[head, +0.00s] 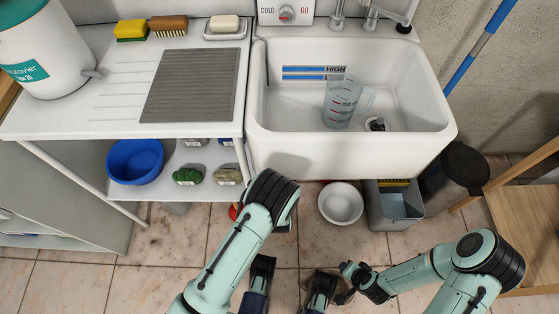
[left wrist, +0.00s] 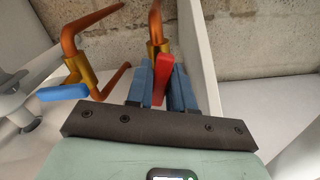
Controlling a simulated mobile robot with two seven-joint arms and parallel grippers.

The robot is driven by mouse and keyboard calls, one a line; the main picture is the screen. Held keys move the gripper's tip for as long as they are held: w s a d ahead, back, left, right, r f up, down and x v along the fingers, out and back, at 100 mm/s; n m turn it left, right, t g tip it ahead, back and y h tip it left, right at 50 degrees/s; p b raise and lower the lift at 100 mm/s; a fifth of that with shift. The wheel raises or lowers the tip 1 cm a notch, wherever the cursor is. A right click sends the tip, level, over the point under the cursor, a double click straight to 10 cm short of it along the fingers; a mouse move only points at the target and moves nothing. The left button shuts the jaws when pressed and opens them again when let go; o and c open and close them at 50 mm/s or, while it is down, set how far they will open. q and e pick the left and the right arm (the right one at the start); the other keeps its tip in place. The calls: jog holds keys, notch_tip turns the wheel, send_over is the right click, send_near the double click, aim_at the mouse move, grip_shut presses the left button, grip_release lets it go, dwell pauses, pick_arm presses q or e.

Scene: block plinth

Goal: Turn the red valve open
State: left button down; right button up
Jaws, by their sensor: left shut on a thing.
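In the left wrist view, the red valve handle (left wrist: 161,82) stands between the two blue fingers of my left gripper (left wrist: 160,90). The fingers are closed on the handle from both sides. A copper pipe with a brass fitting (left wrist: 160,58) rises just behind it. In the head view, my left arm reaches down under the front of the sink, and its gripper and the valve are not clearly visible. My right gripper (head: 346,283) is low over the floor, away from the valve; its finger opening cannot be made out.
A blue handle (left wrist: 63,93) and another copper pipe (left wrist: 88,35) are left of the red one. A white panel (left wrist: 200,50) is close at right. The sink (head: 350,152) hangs above; a white bowl (head: 341,203) and grey bin (head: 396,208) stand under it.

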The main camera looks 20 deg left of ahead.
pick_arm(q)
jog(key=shift+n, duration=1.7)
jog(key=c, duration=1.1)
grip_release()
jog(key=shift+s, duration=0.1)
jog(key=p+v, duration=0.2)
jog(key=v, duration=1.1)
jog(key=shift+s+d, duration=0.1)
jog(key=shift+s, duration=0.05)
pick_arm(e)
jog(key=shift+g+y, duration=0.3)
jog(key=shift+g, duration=0.2)
jog(key=s+a+r, duration=0.2)
jog(key=s, duration=0.1)
jog(key=shift+s+r, duration=0.3)
jog(key=shift+r, duration=0.05)
